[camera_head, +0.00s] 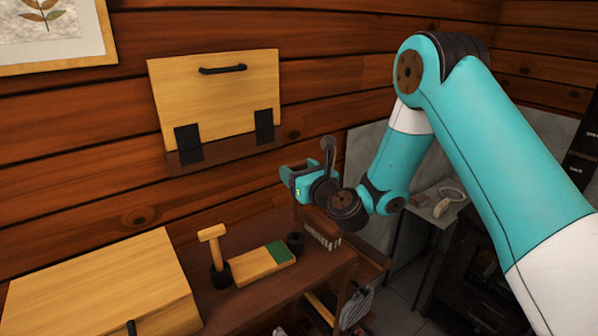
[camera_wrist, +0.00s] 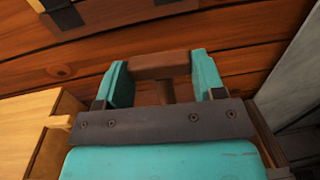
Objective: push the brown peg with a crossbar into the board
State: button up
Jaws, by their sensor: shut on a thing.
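My gripper (camera_head: 297,181) is over the right part of the dark brown bench top. In the wrist view my gripper (camera_wrist: 163,78) is shut on the brown peg, with one teal finger at each end of its crossbar (camera_wrist: 160,65). The stem runs down from the crossbar and is partly hidden behind my gripper. In the head view the thin dark stem (camera_head: 296,217) shows below my gripper, above a black ring (camera_head: 295,243). I cannot tell whether its tip is in the ring. The dark bench top (camera_head: 245,299) bears the rings; no separate board is clear.
A light wooden T-shaped peg (camera_head: 213,247) stands in another black ring at left. A pale block with a green end (camera_head: 279,251) lies between the rings. A brush (camera_head: 322,236) lies at right. A large wooden box (camera_head: 100,285) fills the left front.

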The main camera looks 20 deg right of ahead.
jog(key=b, duration=0.4)
send_over(297, 206)
jog(key=shift+s+d+f, duration=0.1)
jog(key=shift+s+f, duration=0.1)
jog(key=shift+f, duration=1.1)
jog(key=shift+s+d+f, duration=0.1)
jog(key=shift+s+f, duration=0.05)
jog(key=shift+f, duration=1.1)
jog(key=shift+a+f+b, duration=0.1)
jog(key=shift+f+b, duration=2.4)
jog(key=shift+f, duration=0.3)
jog(key=o, duration=1)
jog(key=shift+r, duration=0.1)
